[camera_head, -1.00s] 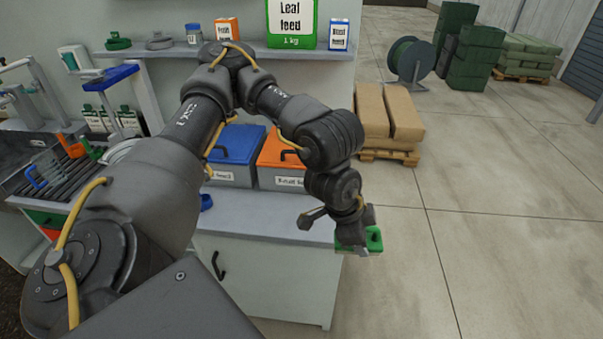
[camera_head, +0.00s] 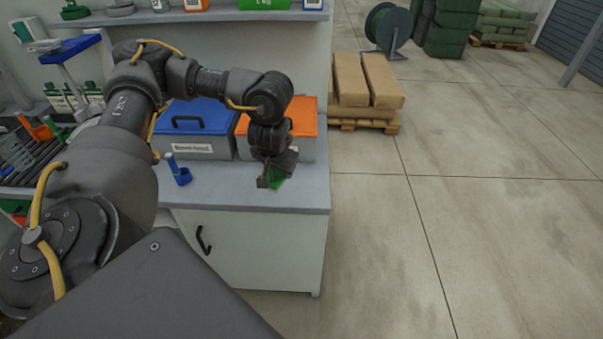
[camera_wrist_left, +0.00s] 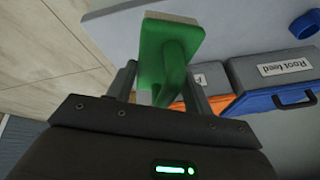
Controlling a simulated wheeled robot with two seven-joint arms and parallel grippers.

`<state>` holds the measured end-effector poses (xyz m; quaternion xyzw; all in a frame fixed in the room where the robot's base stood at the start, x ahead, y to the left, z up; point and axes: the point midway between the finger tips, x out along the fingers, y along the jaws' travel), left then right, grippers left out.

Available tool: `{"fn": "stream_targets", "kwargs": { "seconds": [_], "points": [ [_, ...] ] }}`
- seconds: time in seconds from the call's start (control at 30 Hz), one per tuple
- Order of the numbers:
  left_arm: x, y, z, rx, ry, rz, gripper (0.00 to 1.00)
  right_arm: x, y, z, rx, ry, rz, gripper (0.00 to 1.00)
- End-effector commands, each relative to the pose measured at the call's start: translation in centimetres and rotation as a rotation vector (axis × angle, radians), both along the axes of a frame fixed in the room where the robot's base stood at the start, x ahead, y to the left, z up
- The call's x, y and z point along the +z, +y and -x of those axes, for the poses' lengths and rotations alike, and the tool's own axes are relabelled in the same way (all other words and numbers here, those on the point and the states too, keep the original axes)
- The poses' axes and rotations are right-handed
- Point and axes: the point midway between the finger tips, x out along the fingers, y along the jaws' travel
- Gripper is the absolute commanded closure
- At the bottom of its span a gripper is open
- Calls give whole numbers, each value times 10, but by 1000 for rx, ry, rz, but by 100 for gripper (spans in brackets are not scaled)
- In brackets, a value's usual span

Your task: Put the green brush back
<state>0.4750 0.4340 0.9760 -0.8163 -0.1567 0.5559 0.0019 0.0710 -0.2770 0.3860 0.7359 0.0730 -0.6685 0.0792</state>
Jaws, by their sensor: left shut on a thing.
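My left gripper (camera_head: 270,182) is over the worktop in front of the orange-lidded box. It is shut on the green brush (camera_head: 277,184), of which only a small green part shows beside the jaws in the head view. In the left wrist view the green brush (camera_wrist_left: 165,60) stands out between the two fingers (camera_wrist_left: 160,85), with a pale strip along its far end. From the head view I cannot tell whether the brush touches the worktop (camera_head: 225,190). My right gripper is not in view.
A blue-lidded box (camera_head: 195,125) and an orange-lidded box (camera_head: 300,125) stand at the back of the worktop. A small blue holder (camera_head: 180,175) stands left of the gripper. A shelf (camera_head: 210,16) runs above. Open floor lies to the right.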

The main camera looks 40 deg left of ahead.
Motion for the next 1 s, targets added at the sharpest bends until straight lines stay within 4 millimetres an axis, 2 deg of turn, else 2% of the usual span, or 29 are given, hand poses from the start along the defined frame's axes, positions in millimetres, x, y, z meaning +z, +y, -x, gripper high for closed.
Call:
{"fn": "stream_targets", "kwargs": {
  "seconds": [0.03, 0.3, 0.4, 0.5, 0.63, 0.87, 1.0],
  "points": [
    [-10, 2, -9, 5, 2, 2, 70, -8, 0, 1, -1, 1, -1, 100],
    [-43, 12, -77, 4, 3, 3, 70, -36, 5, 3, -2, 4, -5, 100],
    [-65, 15, -93, 3, 6, 3, 70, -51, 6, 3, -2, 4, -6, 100],
    [-79, 17, -108, 1, 3, 3, 70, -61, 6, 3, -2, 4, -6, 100],
    [-88, 19, -119, -1, 1, 2, 70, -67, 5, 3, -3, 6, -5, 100],
    [-90, 20, -123, -3, 0, 1, 70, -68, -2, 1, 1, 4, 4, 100],
    [-104, 21, -127, -2, 4, 2, 70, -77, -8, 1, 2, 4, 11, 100]
  ]
}}
